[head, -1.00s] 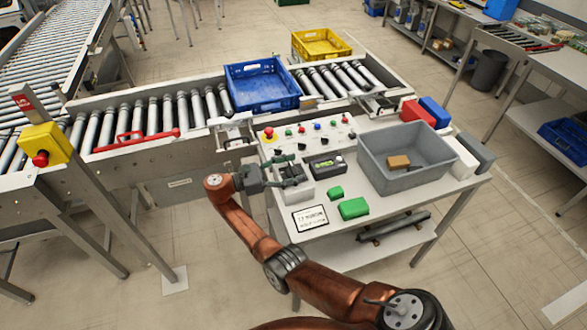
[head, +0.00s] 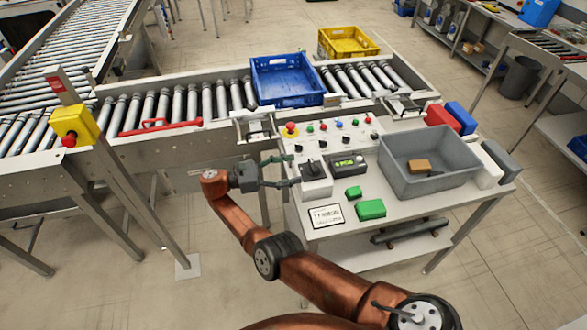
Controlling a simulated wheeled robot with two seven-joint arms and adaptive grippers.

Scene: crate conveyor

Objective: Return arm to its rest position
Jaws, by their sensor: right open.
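My right arm comes in from the lower right, copper-coloured with dark joints. Its right gripper (head: 283,171) is open and empty at the left edge of the control table (head: 408,220). Its fingers point right, beside a small grey box with a black switch (head: 313,170). I cannot tell whether a fingertip touches that box. My left gripper is not in view.
A blue crate (head: 288,81) sits on the roller conveyor (head: 160,110), with a yellow crate (head: 348,42) behind. The table holds a grey bin (head: 430,182) with a brown block, green blocks (head: 370,209) and buttons. A yellow emergency-stop box (head: 75,124) stands left.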

